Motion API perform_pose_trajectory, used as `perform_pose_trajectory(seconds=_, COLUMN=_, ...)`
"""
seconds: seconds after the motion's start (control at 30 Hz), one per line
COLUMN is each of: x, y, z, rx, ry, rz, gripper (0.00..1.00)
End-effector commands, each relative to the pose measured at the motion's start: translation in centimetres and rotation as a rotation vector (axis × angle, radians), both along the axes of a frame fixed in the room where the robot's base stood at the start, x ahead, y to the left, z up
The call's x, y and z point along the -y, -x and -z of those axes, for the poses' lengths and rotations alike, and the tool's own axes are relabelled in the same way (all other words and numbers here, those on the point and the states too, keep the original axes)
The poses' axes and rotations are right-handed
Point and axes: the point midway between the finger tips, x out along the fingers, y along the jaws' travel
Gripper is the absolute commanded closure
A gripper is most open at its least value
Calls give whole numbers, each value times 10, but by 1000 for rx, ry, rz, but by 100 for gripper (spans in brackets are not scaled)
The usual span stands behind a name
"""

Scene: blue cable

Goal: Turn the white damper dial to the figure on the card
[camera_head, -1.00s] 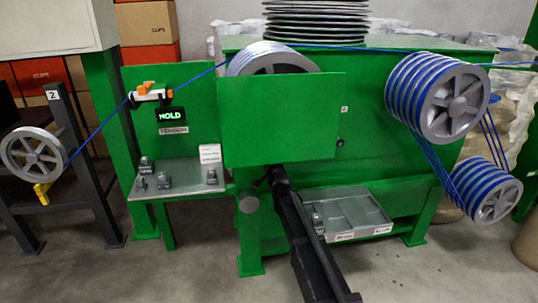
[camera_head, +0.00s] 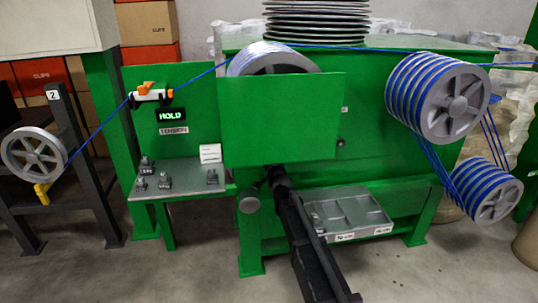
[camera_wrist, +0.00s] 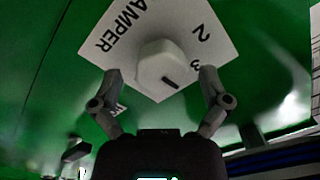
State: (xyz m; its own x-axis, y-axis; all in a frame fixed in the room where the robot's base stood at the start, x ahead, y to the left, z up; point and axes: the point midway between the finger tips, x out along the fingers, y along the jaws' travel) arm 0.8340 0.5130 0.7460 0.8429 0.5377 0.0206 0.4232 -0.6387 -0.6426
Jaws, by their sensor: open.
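The white damper dial (camera_wrist: 154,68) is a faceted knob on a tilted white plate (camera_wrist: 170,25) marked "DAMPER", with a 2 and a partly covered 3 visible. A dark pointer line on the dial points down and right in the wrist view. My gripper (camera_wrist: 160,77) is open, with one finger on each side of the dial and visible gaps between fingers and dial. In the head view the dial and my gripper are hidden behind the green panel (camera_head: 280,120). A small white card (camera_head: 210,153) stands at the back of the grey shelf; its writing is too small to read.
A "HOLD" display (camera_head: 170,115) sits above the "TENSION" label. Small grey clamps (camera_head: 165,182) stand on the shelf (camera_head: 185,190). A grey tray (camera_head: 350,207) lies beside my arm. A blue cable (camera_head: 208,72) runs over wheels, including the large right one (camera_head: 455,103).

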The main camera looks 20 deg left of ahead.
Motion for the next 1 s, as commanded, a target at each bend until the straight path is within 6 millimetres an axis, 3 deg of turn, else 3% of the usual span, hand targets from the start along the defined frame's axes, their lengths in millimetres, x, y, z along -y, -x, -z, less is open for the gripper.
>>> perform_pose_trajectory(seconds=0.5, x=33, y=51, z=0, rx=-1, ry=1, rz=0, gripper=4)
perform_pose_trajectory(seconds=1.0, x=36, y=55, z=0, rx=-2, ry=1, rz=1, gripper=4)
